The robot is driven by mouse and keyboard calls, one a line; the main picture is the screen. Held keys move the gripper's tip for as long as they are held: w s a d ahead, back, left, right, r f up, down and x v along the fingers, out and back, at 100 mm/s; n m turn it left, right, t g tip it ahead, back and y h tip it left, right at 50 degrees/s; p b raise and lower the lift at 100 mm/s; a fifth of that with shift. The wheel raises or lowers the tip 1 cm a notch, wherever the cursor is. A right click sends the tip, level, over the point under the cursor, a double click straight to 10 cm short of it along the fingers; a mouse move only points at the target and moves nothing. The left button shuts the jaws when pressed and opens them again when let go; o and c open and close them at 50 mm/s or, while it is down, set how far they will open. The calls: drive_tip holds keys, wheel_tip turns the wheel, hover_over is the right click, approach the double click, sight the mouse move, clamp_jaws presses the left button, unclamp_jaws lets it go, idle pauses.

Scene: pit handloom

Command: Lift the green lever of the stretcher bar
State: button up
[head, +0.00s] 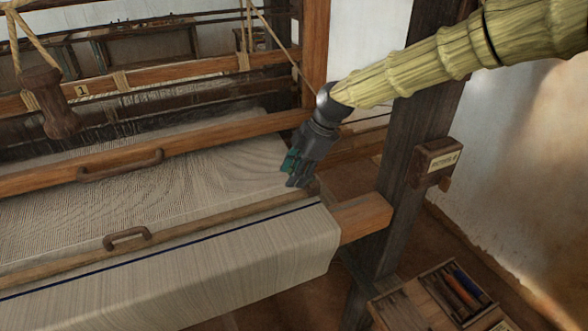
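A slim wooden bar (190,222), which looks like the stretcher bar, lies across the pale cloth (190,165) in the head view, with a curved handle (127,238) on it. My gripper (292,172) points down over the right edge of the cloth, close to the bar's right end. A small teal-green patch (290,160) shows at its fingers. I cannot tell whether this is the green lever or part of my gripper. No other green lever shows. The gap between my fingers is not clear, and contact with the bar cannot be made out.
A wooden beam (200,143) with a handle crosses the loom behind the bar. The front beam's end (365,217) meets a dark post (415,150) right of my gripper. A wooden block (437,162) hangs on the post. A tool tray (430,288) stands at lower right.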

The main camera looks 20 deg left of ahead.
drive_tip(key=shift+f, duration=0.15)
clamp_jaws()
